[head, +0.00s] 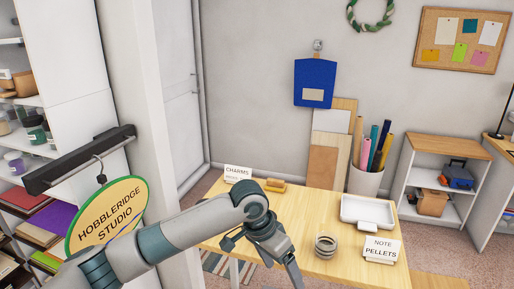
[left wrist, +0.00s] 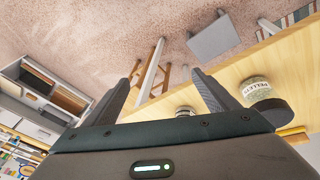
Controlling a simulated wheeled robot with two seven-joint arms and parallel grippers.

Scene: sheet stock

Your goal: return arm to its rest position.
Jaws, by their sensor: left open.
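My left arm (head: 190,226) comes in from the left and reaches over the near left part of the wooden table (head: 340,262). My left gripper (head: 264,262) hangs at its end, pointing down towards the table's front area, open. In the left wrist view the two dark fingers of the left gripper (left wrist: 165,88) stand apart with nothing held between them. Floor and part of the table show beyond them. My right gripper is in neither view.
A round "HOBBLERIDGE STUDIO" sign (head: 108,214) hangs close beside my left arm. A low shelf (head: 440,185) stands behind right.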

